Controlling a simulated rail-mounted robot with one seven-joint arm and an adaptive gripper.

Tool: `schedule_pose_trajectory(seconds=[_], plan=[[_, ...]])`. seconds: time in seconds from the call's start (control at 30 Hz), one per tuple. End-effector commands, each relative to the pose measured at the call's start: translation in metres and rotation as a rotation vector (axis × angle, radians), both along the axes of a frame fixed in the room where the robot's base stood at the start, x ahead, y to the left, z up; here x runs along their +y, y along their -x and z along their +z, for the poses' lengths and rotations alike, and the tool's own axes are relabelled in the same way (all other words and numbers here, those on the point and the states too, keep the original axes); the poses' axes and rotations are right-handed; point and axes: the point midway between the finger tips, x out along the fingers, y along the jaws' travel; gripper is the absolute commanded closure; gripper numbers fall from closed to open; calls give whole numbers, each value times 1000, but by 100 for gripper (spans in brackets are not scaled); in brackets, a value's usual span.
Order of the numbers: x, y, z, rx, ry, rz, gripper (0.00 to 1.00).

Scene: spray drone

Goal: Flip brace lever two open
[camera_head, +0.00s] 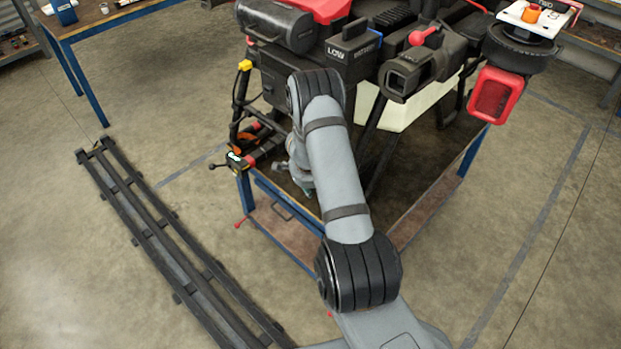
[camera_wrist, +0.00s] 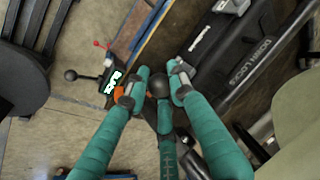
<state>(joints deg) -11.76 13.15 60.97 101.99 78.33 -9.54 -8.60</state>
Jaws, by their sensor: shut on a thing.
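In the wrist view, my gripper (camera_wrist: 160,82) has its teal fingers closed around a round black knob (camera_wrist: 159,87), which looks like the end of a brace lever. The lever's shaft is mostly hidden by the fingers. A second lever with a black ball end (camera_wrist: 71,75) sticks out to the left from a bracket with a white-and-green label (camera_wrist: 113,82). This ball-ended lever also shows in the head view (camera_head: 213,167), left of my arm. In the head view my gripper is mostly hidden behind my arm. I cannot tell which lever is number two.
The drone (camera_head: 350,50) stands on a blue-framed table (camera_head: 272,188). A black bar with pale lettering (camera_wrist: 235,50) lies close to the right finger. A small red-knobbed lever (camera_head: 240,222) is at the table's side. A dark rail (camera_head: 180,240) lies on the floor to the left.

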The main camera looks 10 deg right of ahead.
Motion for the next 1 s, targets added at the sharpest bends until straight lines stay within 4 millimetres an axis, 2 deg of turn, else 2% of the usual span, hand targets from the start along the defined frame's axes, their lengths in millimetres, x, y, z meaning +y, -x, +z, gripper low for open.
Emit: schedule_pose_trajectory(seconds=[0.5, 0.53, 0.83, 1.0], plan=[[-2, 0, 2, 4, -13, -2, 100], [-2, 0, 2, 4, -13, -2, 76], [-1, 1, 1, 7, -14, -1, 58], [-1, 1, 1, 7, -14, -1, 57]])
